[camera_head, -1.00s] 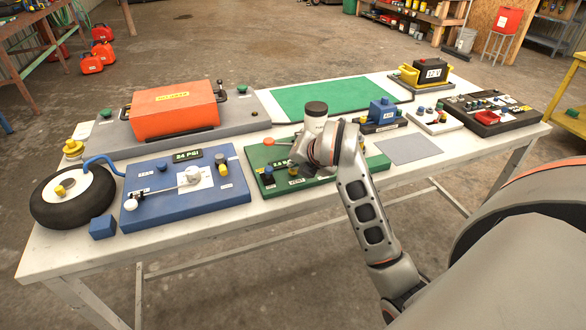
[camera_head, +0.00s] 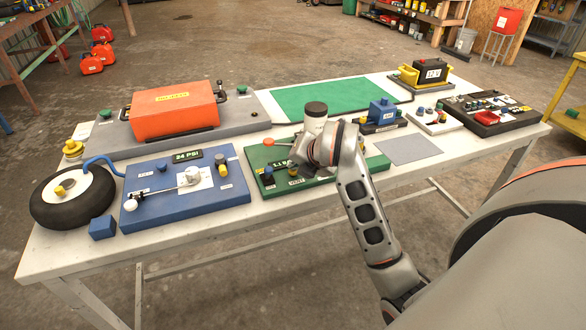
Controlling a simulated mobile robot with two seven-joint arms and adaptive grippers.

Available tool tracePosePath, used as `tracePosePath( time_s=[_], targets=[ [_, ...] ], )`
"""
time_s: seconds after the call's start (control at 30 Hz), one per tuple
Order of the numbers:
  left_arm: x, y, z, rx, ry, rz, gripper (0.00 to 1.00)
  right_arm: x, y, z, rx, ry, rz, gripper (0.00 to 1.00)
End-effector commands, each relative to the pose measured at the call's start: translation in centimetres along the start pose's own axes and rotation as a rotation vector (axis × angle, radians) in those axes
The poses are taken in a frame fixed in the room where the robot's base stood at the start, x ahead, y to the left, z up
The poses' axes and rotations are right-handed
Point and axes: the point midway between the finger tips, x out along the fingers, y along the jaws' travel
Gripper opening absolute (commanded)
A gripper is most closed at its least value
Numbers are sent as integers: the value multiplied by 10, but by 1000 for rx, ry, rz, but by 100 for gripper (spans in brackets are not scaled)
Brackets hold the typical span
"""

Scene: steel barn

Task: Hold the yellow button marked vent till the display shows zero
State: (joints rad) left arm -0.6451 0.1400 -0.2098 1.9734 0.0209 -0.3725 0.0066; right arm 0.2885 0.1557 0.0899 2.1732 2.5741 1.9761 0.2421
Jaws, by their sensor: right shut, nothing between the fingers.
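A green board (camera_head: 262,190) at the middle of the table carries a black display (camera_head: 282,164), partly hidden by my arm; it seems to read about 2.1 BAR. A small yellow button (camera_head: 293,171) sits on the board's front part, just behind a white label (camera_head: 296,183) that seems to say vent. My right gripper (camera_head: 298,165) is shut and empty, pointing down at the yellow button from the right. Its tips are at or just over the button; contact is too small to tell. My left gripper is not in view.
A blue board (camera_head: 185,205) with a 24 PSI display lies further left. A grey mat (camera_head: 410,149) lies bare to the right. An orange case (camera_head: 173,108) stands behind.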

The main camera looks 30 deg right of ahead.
Motion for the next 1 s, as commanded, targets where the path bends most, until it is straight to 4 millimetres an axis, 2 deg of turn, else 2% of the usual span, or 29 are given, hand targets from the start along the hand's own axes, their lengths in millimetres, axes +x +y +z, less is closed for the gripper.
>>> tracePosePath(
  time_s=[0.77,1.0],
  targets=[
    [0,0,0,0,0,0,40,0,0,-1,0,2,-1,0],
    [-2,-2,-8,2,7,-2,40,-5,4,3,1,1,1,0]
  ],
)
